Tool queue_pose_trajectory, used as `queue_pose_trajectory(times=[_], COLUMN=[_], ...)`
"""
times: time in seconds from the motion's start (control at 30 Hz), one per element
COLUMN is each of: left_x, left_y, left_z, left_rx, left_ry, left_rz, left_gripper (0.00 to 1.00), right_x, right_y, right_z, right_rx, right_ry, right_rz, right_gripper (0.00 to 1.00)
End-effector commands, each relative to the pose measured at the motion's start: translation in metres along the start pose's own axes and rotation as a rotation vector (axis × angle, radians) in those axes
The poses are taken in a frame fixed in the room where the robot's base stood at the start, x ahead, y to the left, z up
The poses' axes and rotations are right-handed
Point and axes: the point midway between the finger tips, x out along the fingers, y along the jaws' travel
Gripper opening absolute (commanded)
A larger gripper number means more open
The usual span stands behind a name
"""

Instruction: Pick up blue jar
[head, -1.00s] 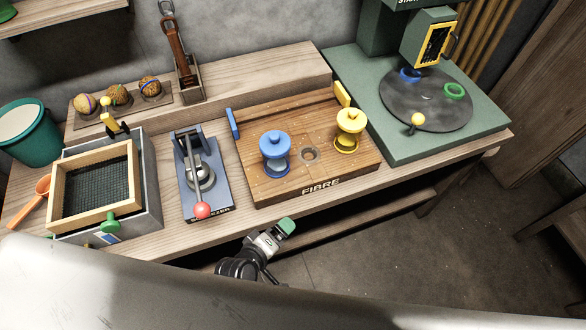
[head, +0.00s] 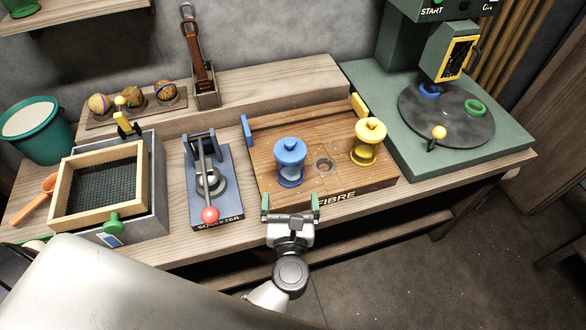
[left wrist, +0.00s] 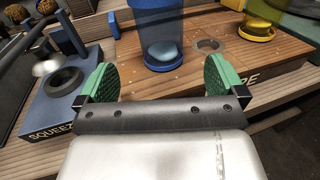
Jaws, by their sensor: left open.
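The blue jar (head: 290,160) stands upright on the wooden board marked FIBRE (head: 262,190), left of a round hole in it. It also shows in the left wrist view (left wrist: 163,32), straight ahead between the fingers, its top cut off. Something pale lies in its lower part. My left gripper (head: 290,205) is open and empty at the board's front edge, just in front of the jar and not touching it. Its green finger pads (left wrist: 158,80) are wide apart in the left wrist view. My right gripper is not in view.
A yellow jar (head: 368,142) stands on the board's right side. The blue squeezer (head: 215,190) with a red-knobbed lever is to the left. A framed sieve (head: 68,205) stands farther left. A green machine with a turntable (head: 445,125) is at right.

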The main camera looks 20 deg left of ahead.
Motion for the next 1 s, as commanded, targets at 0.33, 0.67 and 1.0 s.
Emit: queue_pose_trajectory(times=[0.33,0.67,1.0], left_x=[0.049,0.085,0.107], left_y=[0.001,-0.001,0.000], left_z=[0.001,0.005,0.001], left_rx=[-0.016,-0.012,-0.014], left_ry=[0.002,0.001,0.005], left_rz=[0.011,0.010,0.010], left_gripper=[0.98,0.98,0.98], right_x=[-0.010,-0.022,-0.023], right_y=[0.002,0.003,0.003], right_z=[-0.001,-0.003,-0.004], right_rx=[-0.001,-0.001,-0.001], right_ry=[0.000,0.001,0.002], right_rz=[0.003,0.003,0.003], right_gripper=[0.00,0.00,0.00])
